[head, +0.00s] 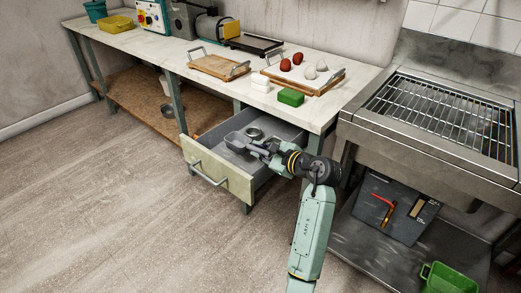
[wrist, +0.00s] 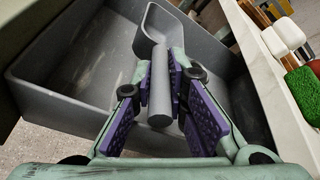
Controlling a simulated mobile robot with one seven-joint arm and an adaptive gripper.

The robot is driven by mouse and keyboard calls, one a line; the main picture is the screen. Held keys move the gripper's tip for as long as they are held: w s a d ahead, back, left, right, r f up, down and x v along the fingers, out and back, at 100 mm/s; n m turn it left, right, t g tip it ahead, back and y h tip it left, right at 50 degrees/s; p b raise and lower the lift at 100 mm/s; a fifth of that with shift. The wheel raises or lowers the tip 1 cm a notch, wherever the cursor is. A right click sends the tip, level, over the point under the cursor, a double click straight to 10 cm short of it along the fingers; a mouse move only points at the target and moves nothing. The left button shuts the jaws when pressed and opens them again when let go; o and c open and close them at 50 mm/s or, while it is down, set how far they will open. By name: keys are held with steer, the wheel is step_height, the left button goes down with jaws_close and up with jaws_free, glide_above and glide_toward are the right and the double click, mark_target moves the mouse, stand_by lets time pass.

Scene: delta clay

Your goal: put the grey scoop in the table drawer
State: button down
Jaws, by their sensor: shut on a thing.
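The grey scoop (head: 236,139) is in my gripper (head: 257,149), over the open table drawer (head: 222,176). In the wrist view the purple-padded fingers of my gripper (wrist: 160,100) are shut on the scoop's round handle (wrist: 160,88), and its pan points away from me. The drawer is pulled out from under the worktop, with a pale front, a metal handle and a grey inside, which also shows in the wrist view (wrist: 75,65). I cannot tell whether the scoop touches the drawer floor.
The worktop above holds a green block (head: 291,97), a white block (head: 261,83), a board with eggs and red items (head: 316,86), and a wooden tray (head: 213,66). A steel grill (head: 440,112) stands right.

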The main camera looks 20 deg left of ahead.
steer(key=shift+f+b, duration=0.45)
steer(key=shift+f, duration=0.15)
steer(key=c, duration=1.6)
jaws_free()
steer(key=shift+f, duration=0.1)
steer(key=shift+s, duration=0.1)
steer(key=shift+r+p, duration=0.35)
steer(key=shift+r, duration=0.05)
steer(key=v, duration=0.4)
steer(key=b+v, duration=0.1)
steer(key=v, duration=0.3)
steer(key=b+v, duration=0.1)
steer(key=v, duration=0.3)
steer(key=shift+r, duration=0.3)
